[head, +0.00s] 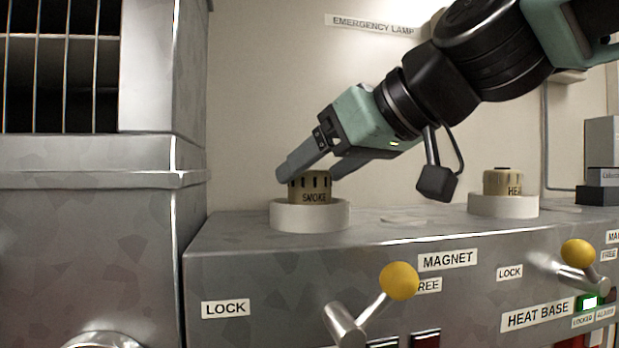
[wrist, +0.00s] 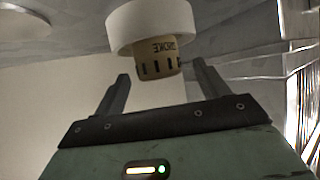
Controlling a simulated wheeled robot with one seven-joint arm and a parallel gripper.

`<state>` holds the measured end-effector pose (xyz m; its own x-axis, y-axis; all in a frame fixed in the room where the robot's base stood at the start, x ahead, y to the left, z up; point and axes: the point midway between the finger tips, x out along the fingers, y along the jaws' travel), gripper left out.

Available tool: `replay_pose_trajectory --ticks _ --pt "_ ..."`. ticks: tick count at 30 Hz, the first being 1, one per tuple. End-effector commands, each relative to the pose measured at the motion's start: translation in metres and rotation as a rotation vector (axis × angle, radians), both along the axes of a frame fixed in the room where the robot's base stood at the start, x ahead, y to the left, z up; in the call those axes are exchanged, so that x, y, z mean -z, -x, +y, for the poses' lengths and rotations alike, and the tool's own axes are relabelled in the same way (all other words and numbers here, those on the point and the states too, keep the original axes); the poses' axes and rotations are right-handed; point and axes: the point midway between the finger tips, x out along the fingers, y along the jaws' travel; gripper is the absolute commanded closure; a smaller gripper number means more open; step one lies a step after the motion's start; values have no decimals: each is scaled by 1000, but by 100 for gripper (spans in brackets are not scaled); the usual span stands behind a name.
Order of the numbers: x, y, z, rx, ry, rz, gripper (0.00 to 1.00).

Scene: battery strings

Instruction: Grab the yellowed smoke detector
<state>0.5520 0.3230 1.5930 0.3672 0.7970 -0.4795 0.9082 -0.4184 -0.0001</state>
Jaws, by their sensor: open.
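The yellowed smoke detector (head: 311,188), marked "SMOKE", sits upright in a white round base (head: 310,217) on the metal cabinet top. It also shows in the wrist view (wrist: 158,58), upside down there, with its white base (wrist: 150,22). My gripper (head: 308,172) is open, tilted down from the upper right, with its fingers at the detector's upper part. In the wrist view my gripper (wrist: 162,76) has one finger to each side of the detector, with gaps between. I cannot tell from the pictures whether a finger touches it.
A similar detector marked "HEAT" (head: 502,182) sits in its own white base to the right. Levers with yellow knobs (head: 398,281) (head: 578,253) stick out of the cabinet front, by "LOCK" and "FREE" labels. A tall metal cabinet (head: 160,200) stands close on the left.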

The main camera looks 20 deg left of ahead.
Motion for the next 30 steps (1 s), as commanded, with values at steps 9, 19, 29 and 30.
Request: replay_pose_trajectory --ticks 9,19,29,30 --pt "12 -11 21 0 1 1 26" --pt "12 -10 21 0 0 0 71" --pt "10 -10 21 0 -1 0 77" --pt "8 -10 21 0 -1 -2 77"
